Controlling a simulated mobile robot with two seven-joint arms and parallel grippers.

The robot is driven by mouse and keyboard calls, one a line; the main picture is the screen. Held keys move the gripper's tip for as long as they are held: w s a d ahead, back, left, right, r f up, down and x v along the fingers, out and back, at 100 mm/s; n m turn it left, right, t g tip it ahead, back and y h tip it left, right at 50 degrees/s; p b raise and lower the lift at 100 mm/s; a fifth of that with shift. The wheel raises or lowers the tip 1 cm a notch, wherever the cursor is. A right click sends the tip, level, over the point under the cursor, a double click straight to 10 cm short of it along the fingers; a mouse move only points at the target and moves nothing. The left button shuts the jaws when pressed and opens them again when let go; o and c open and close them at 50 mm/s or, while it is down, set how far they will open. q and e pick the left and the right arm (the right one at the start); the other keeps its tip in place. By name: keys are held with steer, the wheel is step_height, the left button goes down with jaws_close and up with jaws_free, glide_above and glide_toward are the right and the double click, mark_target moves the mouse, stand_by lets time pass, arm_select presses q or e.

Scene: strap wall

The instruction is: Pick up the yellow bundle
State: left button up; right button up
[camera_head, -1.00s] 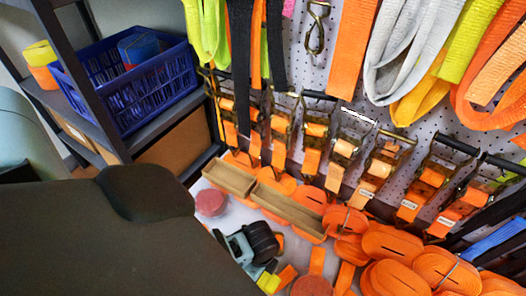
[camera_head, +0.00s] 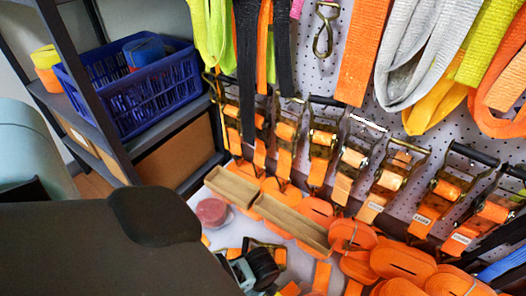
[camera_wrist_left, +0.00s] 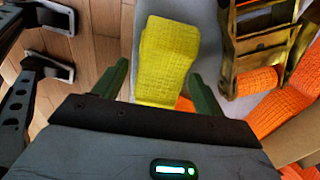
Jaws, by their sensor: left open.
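The yellow bundle (camera_wrist_left: 168,50) is a folded, textured strap lying on a light surface in the left wrist view. My left gripper (camera_wrist_left: 160,80) is open, with one green finger on each side of the bundle's near end. The fingers look apart from the bundle, and I cannot tell their height above it. The bundle's near end is partly hidden by the gripper body. In the head view my dark arm fills the lower left, and the bundle does not show. My right gripper is not in view.
A metal ratchet (camera_wrist_left: 262,40) with orange strap lies right of the bundle. Orange rolls (camera_head: 402,262), a tan tray (camera_head: 291,222) and a pink roll (camera_head: 212,211) crowd the tabletop. Ratchets and straps hang on the pegboard (camera_head: 304,60) behind. A blue basket (camera_head: 150,98) stands on the left shelf.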

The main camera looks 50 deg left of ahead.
arm_select(q)
steer(key=shift+f, duration=0.35)
steer(key=shift+r, duration=0.1)
steer(key=shift+c, duration=0.9)
steer(key=c, duration=0.9)
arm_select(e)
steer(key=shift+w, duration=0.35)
